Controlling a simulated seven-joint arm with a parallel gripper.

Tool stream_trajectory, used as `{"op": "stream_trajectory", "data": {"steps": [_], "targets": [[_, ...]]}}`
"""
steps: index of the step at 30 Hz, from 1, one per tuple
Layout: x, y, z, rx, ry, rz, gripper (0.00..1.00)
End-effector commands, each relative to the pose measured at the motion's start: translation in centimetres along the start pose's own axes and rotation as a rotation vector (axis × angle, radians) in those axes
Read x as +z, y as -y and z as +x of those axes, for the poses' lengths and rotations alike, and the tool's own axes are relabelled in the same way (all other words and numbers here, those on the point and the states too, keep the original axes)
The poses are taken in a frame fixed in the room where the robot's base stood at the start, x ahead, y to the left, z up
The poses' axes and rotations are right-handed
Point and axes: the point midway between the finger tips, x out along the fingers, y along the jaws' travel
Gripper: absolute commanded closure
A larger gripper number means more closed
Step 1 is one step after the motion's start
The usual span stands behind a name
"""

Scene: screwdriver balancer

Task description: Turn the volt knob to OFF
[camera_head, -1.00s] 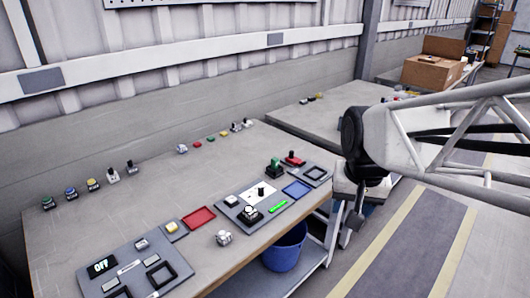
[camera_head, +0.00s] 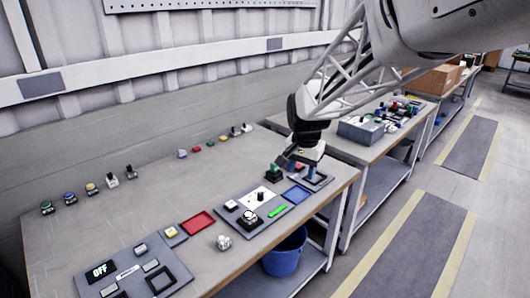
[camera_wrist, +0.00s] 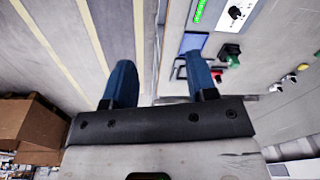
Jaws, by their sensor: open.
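A black knob on a white dial plate (camera_head: 258,195) sits on the grey middle panel of the bench. It also shows at the top of the wrist view (camera_wrist: 236,13). No volt label is legible, so I cannot confirm which control is the volt knob. A second round black-and-white control (camera_head: 250,216) is just in front of it. My gripper (camera_head: 300,164) hangs over the panel's right end, right of the knob and apart from it. In the wrist view my gripper's blue fingers (camera_wrist: 162,80) are spread, with nothing between them.
A green knob (camera_head: 273,172) stands close left of my gripper. A red part (camera_wrist: 218,75) is near one finger in the wrist view. A blue tray (camera_head: 297,195) and red tray (camera_head: 197,223) lie nearby.

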Motion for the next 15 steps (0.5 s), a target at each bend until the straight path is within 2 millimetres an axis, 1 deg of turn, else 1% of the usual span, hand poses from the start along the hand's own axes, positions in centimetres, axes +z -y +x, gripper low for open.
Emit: {"op": "stream_trajectory", "data": {"steps": [1, 3, 11, 15], "targets": [[-0.7, 1.0, 0.8, 0.003, 0.006, 0.014, 0.48], [-1.6, 2.2, 1.8, 0.007, 0.011, 0.037, 0.48], [-4.5, 6.9, 5.8, 0.020, 0.029, 0.122, 0.48], [-5.9, 9.4, 8.3, 0.029, 0.039, 0.168, 0.48]]}}
